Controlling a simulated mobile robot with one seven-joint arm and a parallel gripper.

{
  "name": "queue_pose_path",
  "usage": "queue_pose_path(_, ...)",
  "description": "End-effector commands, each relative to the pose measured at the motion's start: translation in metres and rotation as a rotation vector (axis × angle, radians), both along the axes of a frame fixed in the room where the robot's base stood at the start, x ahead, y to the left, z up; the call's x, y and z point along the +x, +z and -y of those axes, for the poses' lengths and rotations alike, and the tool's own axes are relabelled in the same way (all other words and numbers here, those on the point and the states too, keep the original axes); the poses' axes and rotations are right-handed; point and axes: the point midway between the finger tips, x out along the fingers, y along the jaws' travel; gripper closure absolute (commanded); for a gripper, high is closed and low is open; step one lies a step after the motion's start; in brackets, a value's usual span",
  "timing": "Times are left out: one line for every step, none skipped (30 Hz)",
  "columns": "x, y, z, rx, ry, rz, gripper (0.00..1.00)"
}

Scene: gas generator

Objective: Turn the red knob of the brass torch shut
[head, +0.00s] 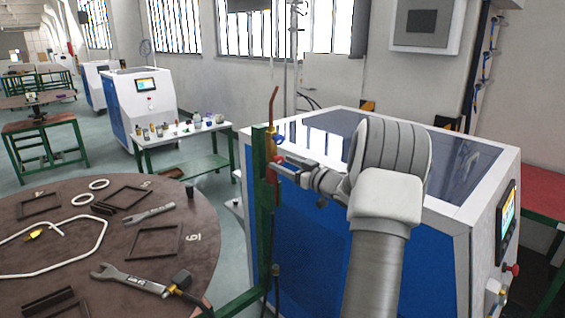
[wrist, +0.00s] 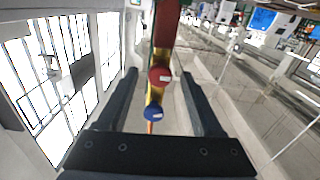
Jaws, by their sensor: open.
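The brass torch (head: 270,146) hangs upright on a green post, its thin copper tube pointing up. In the wrist view its body runs down the middle, with a red part (wrist: 166,22) at the top. The round red knob (wrist: 160,76) faces the camera, with the blue knob (wrist: 153,113) below it. My gripper (wrist: 160,73) is open, one dark finger on each side of the red knob, with visible gaps. In the head view my gripper (head: 281,167) reaches the torch from the right; I cannot clearly make out the red knob there.
The green post (head: 262,215) stands close beside the torch. A blue and white machine (head: 345,235) is behind and below my arm. A round brown table (head: 150,240) with wrenches and frames is at left. A small table (head: 180,142) with bottles stands further back.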

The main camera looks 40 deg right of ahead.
Motion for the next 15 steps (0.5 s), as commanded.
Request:
queue_pose_path(0.0055,0.0004,-0.0007,0.000,0.001,0.000,0.32)
queue_pose_path(0.0077,0.0005,-0.0009,0.000,0.001,0.000,0.32)
queue_pose_path(0.0100,0.0004,-0.0012,0.000,0.001,0.000,0.32)
queue_pose_path(0.0112,0.0002,-0.0013,0.000,0.001,0.000,0.32)
queue_pose_path(0.0122,0.0001,-0.0014,0.000,0.000,0.000,0.32)
queue_pose_path(0.0130,0.0000,-0.0013,0.000,0.000,0.000,0.32)
queue_pose_path(0.0133,0.0000,-0.0013,0.001,0.000,0.000,0.32)
queue_pose_path(0.0135,0.0000,-0.0013,0.000,0.000,0.000,0.32)
queue_pose_path(0.0135,0.0000,-0.0012,0.000,0.000,0.000,0.32)
queue_pose_path(0.0136,-0.0001,-0.0012,0.000,-0.001,0.000,0.32)
queue_pose_path(0.0134,0.0000,-0.0012,0.000,-0.001,0.000,0.32)
queue_pose_path(0.0134,0.0000,-0.0012,0.000,-0.001,0.000,0.32)
queue_pose_path(0.0134,0.0000,-0.0012,0.000,-0.001,0.000,0.32)
queue_pose_path(0.0133,0.0000,-0.0011,0.000,-0.001,0.000,0.36)
queue_pose_path(0.0133,0.0001,-0.0012,0.000,-0.001,0.000,0.43)
